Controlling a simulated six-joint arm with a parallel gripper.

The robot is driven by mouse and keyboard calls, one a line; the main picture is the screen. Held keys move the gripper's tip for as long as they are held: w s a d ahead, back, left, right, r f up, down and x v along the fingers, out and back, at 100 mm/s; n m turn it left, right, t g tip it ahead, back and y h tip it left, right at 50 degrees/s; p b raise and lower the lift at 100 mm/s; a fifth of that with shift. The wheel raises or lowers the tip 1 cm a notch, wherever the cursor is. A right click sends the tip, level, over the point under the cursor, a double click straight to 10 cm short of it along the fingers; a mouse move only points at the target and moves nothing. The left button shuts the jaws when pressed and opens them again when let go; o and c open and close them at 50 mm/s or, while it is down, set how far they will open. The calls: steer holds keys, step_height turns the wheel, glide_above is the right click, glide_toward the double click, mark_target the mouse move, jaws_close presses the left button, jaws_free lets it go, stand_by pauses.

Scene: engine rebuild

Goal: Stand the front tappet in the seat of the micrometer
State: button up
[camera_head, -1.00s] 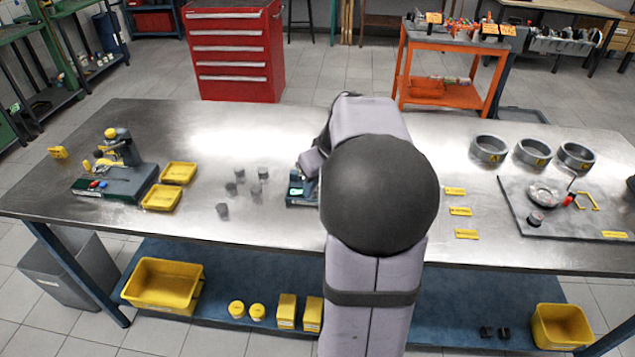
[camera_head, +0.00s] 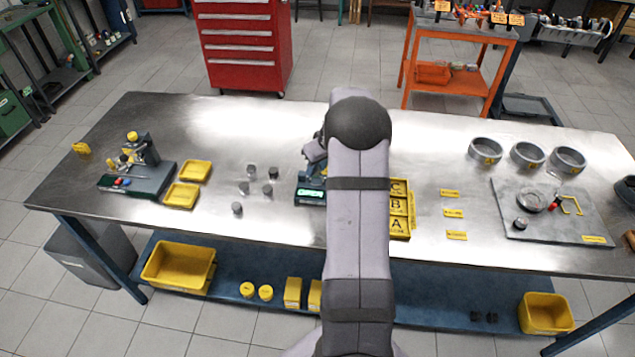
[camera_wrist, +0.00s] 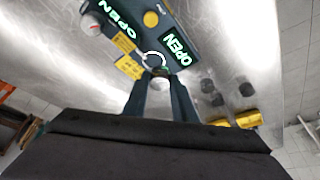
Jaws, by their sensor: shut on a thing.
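In the wrist view my gripper (camera_wrist: 160,82) has its two fingers close together on a small dark grey piece (camera_wrist: 160,71), apparently a tappet, mostly hidden between the fingertips. It is over or beside a pale ring (camera_wrist: 153,58) at the edge of the micrometer (camera_wrist: 200,20), whose green display reads OPEN. I cannot tell whether the piece touches the seat. In the head view the micrometer (camera_head: 311,195) is partly behind my arm, which hides the gripper's fingertips. Several grey tappets stand left of it, the frontmost one (camera_head: 237,208) apart from the others.
A yellow tray marked C, B, A (camera_head: 400,222) lies right of my arm. Two yellow trays (camera_head: 181,196) and a gauge stand (camera_head: 140,180) are at left. Grey rings (camera_head: 486,151) and a grey plate (camera_head: 560,225) are at right.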

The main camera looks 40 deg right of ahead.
steer(key=shift+w+d+r, duration=0.75)
steer(key=shift+w+d, duration=0.05)
steer(key=shift+w, duration=0.1)
steer(key=shift+f, duration=0.15)
steer(key=shift+f+b, duration=2.1)
steer(key=shift+f, duration=1.05)
steer(key=o, duration=1.1)
steer(key=shift+r, duration=0.15)
steer(key=shift+b+v, duration=1.4)
steer(key=shift+v, duration=2.15)
steer(key=shift+d, duration=0.1)
